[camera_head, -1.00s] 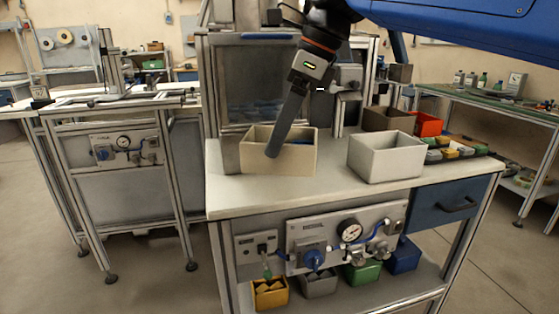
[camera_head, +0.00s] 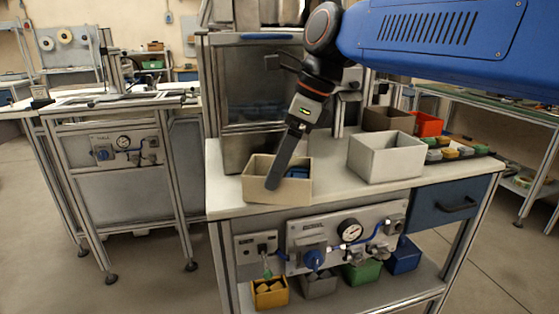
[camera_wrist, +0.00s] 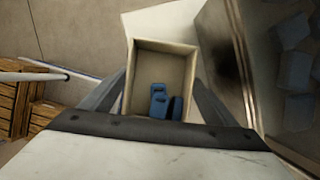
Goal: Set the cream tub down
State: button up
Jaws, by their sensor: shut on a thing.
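The cream tub (camera_head: 298,192) is at the left front of the workbench, upright, with blue pieces (camera_head: 298,172) inside. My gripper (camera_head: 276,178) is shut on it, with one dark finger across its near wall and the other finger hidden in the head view. In the wrist view the tub (camera_wrist: 164,45) lies between both fingers, and the blue pieces (camera_wrist: 160,101) show on its floor. I cannot tell whether its underside touches the bench top.
The workbench top (camera_head: 340,193) is bare to the right of the tub, up to a pale grey-white tub (camera_head: 387,160). A brown box (camera_head: 388,119) and a red bin (camera_head: 428,125) stand behind it. The bench's front edge is close to the cream tub.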

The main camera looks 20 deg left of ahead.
jog(key=shift+f, duration=0.1)
jog(key=o, duration=1.4)
jog(key=shift+c, duration=0.2)
jog(key=v, duration=1.2)
